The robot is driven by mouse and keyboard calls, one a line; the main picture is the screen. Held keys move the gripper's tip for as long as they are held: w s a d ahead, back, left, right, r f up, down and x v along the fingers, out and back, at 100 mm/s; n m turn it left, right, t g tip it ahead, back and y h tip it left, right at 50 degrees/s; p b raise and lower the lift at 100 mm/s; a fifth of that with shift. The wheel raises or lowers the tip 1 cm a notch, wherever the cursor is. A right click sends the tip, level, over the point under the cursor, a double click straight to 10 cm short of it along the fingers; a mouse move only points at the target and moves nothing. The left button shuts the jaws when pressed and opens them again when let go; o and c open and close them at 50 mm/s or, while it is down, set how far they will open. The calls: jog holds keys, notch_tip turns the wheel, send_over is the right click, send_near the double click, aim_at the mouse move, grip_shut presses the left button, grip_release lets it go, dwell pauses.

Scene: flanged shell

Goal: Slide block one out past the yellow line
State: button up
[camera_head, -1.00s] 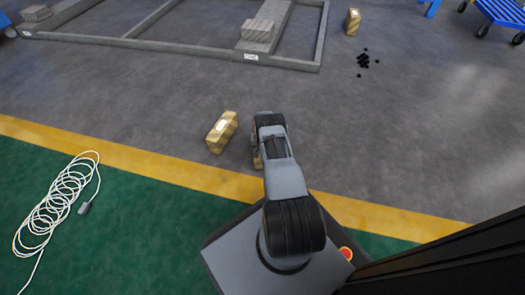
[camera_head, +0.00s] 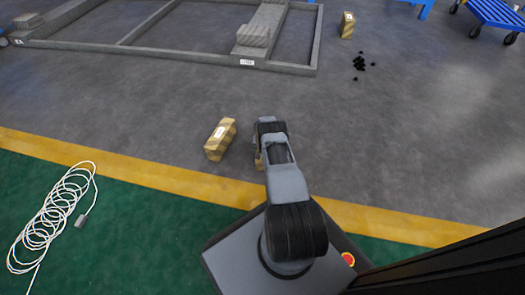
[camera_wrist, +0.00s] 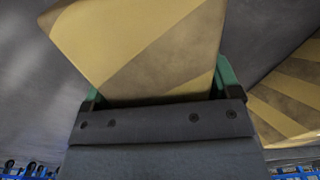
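My gripper (camera_wrist: 158,88) has its two green fingers on either side of a tan-and-brown striped block (camera_wrist: 140,45) in the wrist view and looks shut on it. In the head view only a sliver of this block (camera_head: 258,161) shows beside my arm, on grey floor just beyond the yellow line (camera_head: 180,180). Its number is not visible. A second striped block (camera_head: 220,140) with a white label stands just left of it, also on grey floor; a striped block (camera_wrist: 290,100) shows at right in the wrist view. A third block (camera_head: 346,25) stands far off. Labels are unreadable.
A low grey frame (camera_head: 130,49) with a grey block (camera_head: 253,36) lies at the back. Small black pieces (camera_head: 360,64) are scattered at upper right, near a blue cart (camera_head: 495,14). A coiled white cable (camera_head: 48,222) lies on green floor at left. Grey floor at right is clear.

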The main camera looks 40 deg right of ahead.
jog(key=shift+o, duration=1.4)
jog(key=shift+r, duration=0.1)
notch_tip(320, 180, up, 14)
jog(key=p, duration=0.6)
jog(key=shift+f+p, duration=0.2)
jog(key=shift+p, duration=0.2)
